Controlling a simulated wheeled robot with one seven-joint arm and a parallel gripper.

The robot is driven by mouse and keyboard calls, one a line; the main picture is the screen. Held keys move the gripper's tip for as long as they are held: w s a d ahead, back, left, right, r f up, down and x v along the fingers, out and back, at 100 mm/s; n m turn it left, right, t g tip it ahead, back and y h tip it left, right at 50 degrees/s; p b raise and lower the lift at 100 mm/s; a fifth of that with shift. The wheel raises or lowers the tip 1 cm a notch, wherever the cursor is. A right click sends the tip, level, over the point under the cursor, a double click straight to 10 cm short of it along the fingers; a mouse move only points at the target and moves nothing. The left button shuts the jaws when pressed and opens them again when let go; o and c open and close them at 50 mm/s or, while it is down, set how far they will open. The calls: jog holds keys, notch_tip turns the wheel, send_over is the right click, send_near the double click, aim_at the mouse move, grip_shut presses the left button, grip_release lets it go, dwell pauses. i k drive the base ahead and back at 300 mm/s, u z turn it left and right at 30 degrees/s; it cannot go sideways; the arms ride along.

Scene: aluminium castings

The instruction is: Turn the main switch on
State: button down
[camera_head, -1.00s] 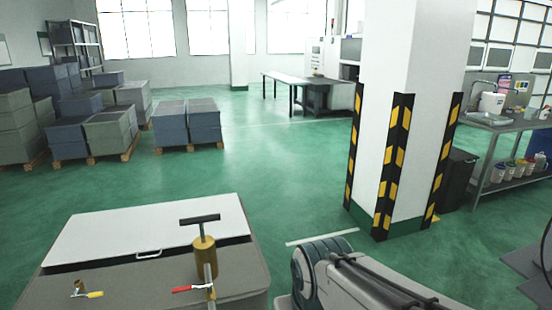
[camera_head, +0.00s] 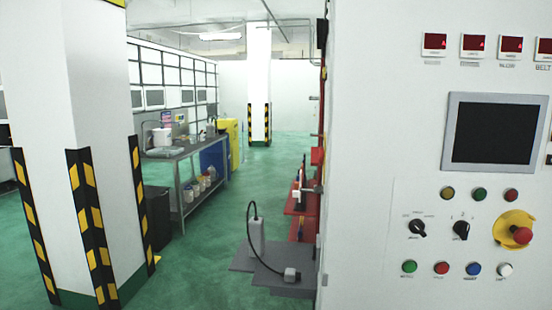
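A white control cabinet (camera_head: 360,120) fills the right side of the head view. Its panel carries two black rotary switches, a left one (camera_head: 417,228) and a right one (camera_head: 461,230). The labels around them are too small to read surely, so I cannot tell which is the main switch. A red emergency stop knob (camera_head: 522,235) on a yellow plate sits to their right. A row of coloured push buttons (camera_head: 441,268) is below, and round lamps (camera_head: 479,194) are above. My gripper is not in view.
A dark screen (camera_head: 496,133) and red displays (camera_head: 434,43) are higher on the cabinet. A white pillar (camera_head: 95,140) with black-yellow guards stands at left. A grey floor plate (camera_head: 262,272) with a cable lies beside the cabinet. Green floor (camera_head: 190,270) is open between them.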

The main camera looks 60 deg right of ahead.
aim_at(316, 154)
jog(key=z, duration=2.2)
jog(key=k, duration=0.4)
jog(key=u, duration=1.25)
jog(key=i, duration=0.7)
jog(key=z, duration=0.35)
